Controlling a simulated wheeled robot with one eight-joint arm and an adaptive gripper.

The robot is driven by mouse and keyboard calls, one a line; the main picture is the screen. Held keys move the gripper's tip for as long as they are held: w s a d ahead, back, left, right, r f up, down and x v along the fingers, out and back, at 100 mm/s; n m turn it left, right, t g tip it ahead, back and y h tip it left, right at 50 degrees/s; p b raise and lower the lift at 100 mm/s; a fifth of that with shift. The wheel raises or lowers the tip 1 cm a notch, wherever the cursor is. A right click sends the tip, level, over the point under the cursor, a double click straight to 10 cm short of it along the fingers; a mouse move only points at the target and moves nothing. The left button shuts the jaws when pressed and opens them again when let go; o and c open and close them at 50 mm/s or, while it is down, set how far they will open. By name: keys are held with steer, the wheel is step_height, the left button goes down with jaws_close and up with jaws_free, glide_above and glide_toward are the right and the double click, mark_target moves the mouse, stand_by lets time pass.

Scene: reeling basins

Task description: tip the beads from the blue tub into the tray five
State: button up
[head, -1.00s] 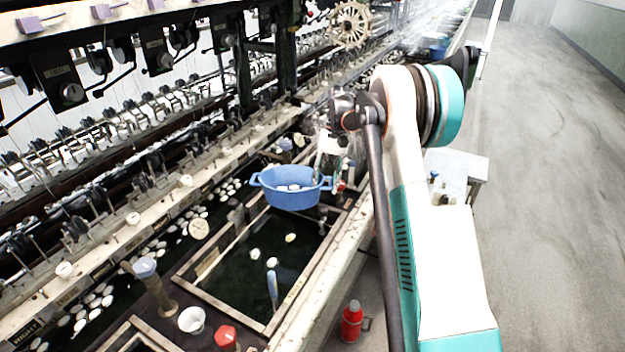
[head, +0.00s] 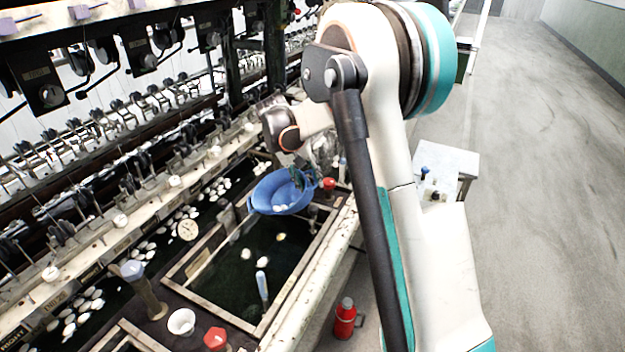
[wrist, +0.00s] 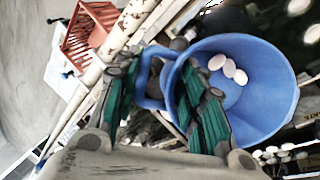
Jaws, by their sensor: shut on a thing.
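The blue tub (head: 268,190) hangs tilted above a wood-framed basin of dark water (head: 228,288), its low side toward the front left. It also shows in the wrist view (wrist: 262,112), with a few white oval pieces (wrist: 228,68) inside. A white piece shows near its low lip in the head view. My gripper (wrist: 160,72) is shut on the tub's handle side, one finger inside the rim; in the head view the fingers (head: 298,180) are small and partly hidden. I see no number marking tray five. Several white pieces (head: 245,253) float in the basin.
The reeling machine (head: 110,125) runs along the left, with a channel of white pieces beside it. A red flask (head: 345,318) stands on the floor. The right floor is clear.

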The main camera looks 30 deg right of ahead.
steer(key=shift+s+a+r+t+h+b, duration=0.2)
steer(key=shift+s+a+r+h, duration=0.05)
steer(key=shift+a+h, duration=0.35)
steer(key=shift+s+a+r+t+h+b, duration=0.25)
steer(key=shift+a+h, duration=0.2)
steer(key=shift+a, duration=0.2)
steer(key=shift+s+a+r+t+h+b, duration=0.15)
steer(key=shift+s+a+r+h, duration=0.1)
steer(key=shift+a+h, duration=0.35)
steer(key=s+a+r+t+h+b, duration=0.1)
steer(key=s+a+h+b, duration=0.1)
steer(key=a+h+b, duration=0.2)
steer(key=s+a+r+m+t+h+b, duration=0.1)
steer(key=s+a+t+h+b, duration=0.1)
steer(key=a+h+b, duration=0.3)
steer(key=shift+s+a+m+b, duration=0.35)
steer(key=shift+a+b, duration=0.4)
steer(key=shift+a, duration=0.4)
steer(key=shift+r, duration=0.15)
